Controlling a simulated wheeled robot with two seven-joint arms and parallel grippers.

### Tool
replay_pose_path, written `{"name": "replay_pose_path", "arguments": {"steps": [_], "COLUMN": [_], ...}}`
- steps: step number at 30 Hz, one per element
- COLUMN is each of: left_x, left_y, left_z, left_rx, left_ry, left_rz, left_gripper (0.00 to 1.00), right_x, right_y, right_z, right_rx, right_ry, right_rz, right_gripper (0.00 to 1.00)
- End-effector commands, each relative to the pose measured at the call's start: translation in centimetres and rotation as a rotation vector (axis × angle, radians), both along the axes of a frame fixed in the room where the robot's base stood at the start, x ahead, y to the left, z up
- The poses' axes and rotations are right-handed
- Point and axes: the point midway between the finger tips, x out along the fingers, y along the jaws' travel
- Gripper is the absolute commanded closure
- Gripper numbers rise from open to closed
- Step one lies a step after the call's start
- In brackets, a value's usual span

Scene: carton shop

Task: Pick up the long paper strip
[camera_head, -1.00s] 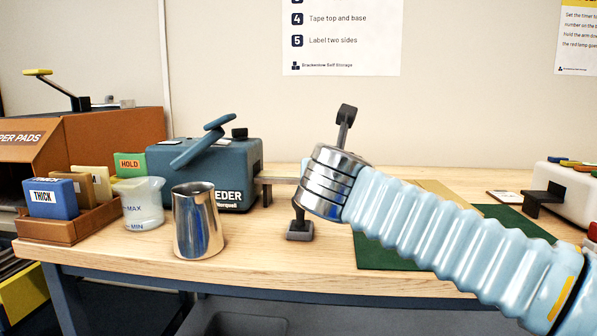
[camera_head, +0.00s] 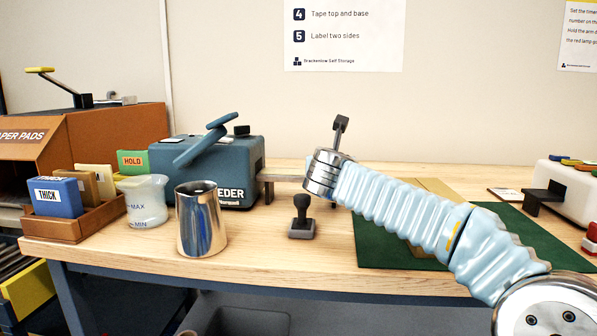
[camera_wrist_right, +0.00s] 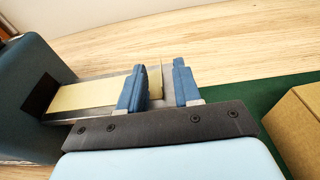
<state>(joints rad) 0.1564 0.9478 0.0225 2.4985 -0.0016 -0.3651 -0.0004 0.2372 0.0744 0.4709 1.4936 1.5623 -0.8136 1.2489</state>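The long paper strip (camera_wrist_right: 85,95) is pale tan. In the right wrist view it comes out of the slot of the blue-grey feeder and lies along a metal outfeed ledge (camera_wrist_right: 60,117). Its free end shows between the two blue fingers of my right gripper (camera_wrist_right: 158,88), which are apart. The left finger hides part of the strip. In the head view the feeder (camera_head: 235,165) stands at the middle back, and my right wrist covers the far end of its ledge (camera_head: 285,178). My right fingers and the strip are not clear there. My left gripper is not in view.
A black stamp (camera_head: 302,215) stands in front of the ledge. A steel jug (camera_head: 201,225) and a measuring cup (camera_head: 143,203) stand left of it. A green mat (camera_head: 385,250) lies to the right, with a cardboard box (camera_wrist_right: 300,125) on it. A white machine (camera_head: 568,190) stands far right.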

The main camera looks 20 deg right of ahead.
Motion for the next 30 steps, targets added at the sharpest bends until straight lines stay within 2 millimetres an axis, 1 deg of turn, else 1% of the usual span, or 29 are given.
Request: {"name": "replay_pose_path", "arguments": {"steps": [2,3,9,19,22,25,27,29,30], "left_x": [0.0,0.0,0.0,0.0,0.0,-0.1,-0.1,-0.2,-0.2], "left_y": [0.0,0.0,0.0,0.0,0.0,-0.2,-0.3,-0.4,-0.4], "left_z": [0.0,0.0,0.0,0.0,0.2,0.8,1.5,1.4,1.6], "left_rx": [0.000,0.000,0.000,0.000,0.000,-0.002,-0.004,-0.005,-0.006], "left_ry": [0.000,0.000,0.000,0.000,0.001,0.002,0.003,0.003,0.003], "left_rz": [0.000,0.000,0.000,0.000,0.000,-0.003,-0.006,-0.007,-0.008], "left_gripper": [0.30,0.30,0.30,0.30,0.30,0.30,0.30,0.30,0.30], "right_x": [0.0,0.0,0.0,0.0,0.0,0.0,0.0,-1.1,-1.9], "right_y": [0.0,0.0,0.0,0.0,0.0,0.0,0.1,0.7,1.1], "right_z": [0.0,0.0,0.0,0.0,0.6,2.1,3.8,4.9,5.8], "right_rx": [0.000,0.000,0.000,0.000,0.000,0.002,0.003,0.000,0.001], "right_ry": [0.000,0.000,0.000,0.000,-0.001,-0.002,-0.004,-0.006,-0.005], "right_rz": [0.000,0.000,0.000,0.000,-0.001,-0.001,0.001,0.000,0.002], "right_gripper": [0.67,0.70,1.00,1.00,1.00,1.00,1.00,1.00,1.00]}}
